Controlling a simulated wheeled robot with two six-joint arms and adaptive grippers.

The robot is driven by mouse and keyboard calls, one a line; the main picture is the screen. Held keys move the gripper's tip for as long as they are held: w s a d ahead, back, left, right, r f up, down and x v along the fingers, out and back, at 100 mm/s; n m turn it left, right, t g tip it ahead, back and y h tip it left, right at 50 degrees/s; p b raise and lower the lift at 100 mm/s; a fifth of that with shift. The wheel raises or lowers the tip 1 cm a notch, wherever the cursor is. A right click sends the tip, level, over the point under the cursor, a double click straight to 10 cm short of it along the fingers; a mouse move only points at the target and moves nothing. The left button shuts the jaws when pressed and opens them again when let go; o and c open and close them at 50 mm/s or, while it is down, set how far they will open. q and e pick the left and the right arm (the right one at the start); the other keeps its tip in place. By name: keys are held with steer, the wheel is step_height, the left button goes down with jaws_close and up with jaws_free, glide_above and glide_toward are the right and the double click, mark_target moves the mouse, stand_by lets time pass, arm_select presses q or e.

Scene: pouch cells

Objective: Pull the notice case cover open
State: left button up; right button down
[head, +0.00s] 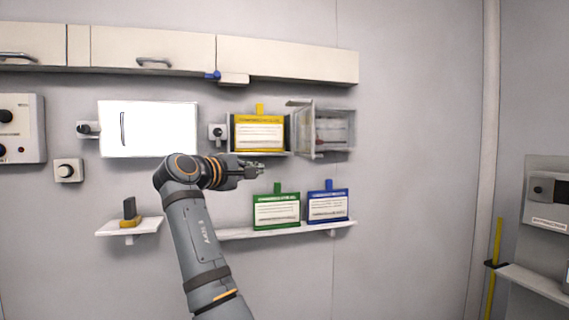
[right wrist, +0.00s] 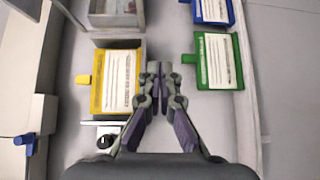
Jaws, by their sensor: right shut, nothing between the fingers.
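A yellow-framed notice (head: 259,133) with a yellow tab sits in a grey holder on the wall; it also shows in the right wrist view (right wrist: 121,82). To its right is a grey case (head: 335,132) with a clear-looking panel (head: 303,130) standing out at its left side. A white panel (head: 160,130) with a dark upright handle (head: 123,129) is on the left. I cannot tell for sure which is the notice case cover. My right gripper (head: 259,171) is shut and empty, just below the yellow notice; its fingertips show in the right wrist view (right wrist: 160,69). My left gripper is out of view.
A green notice (head: 276,211) and a blue notice (head: 327,206) stand on a lower shelf (head: 245,234). A small shelf (head: 126,227) holds a dark block. Cabinets (head: 285,60) run above.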

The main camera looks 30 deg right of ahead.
steer(key=s+a+r+m+h, duration=0.1)
steer(key=s+a+r, duration=0.1)
steer(key=s+r, duration=0.2)
steer(key=p, duration=0.4)
glide_toward(302, 153)
steer(key=w+d, duration=0.2)
steer(key=w, duration=0.3)
steer(key=shift+s+d+r+g, duration=0.1)
steer(key=shift+s+d+g, duration=0.15)
steer(key=shift+d, duration=0.3)
steer(key=shift+s+d+r+g, duration=0.15)
steer(key=shift+s+d, duration=0.2)
steer(key=shift+d, duration=0.25)
steer(key=shift+s+d+f, duration=0.1)
steer(key=shift+s+d, duration=0.25)
steer(key=shift+d, duration=0.15)
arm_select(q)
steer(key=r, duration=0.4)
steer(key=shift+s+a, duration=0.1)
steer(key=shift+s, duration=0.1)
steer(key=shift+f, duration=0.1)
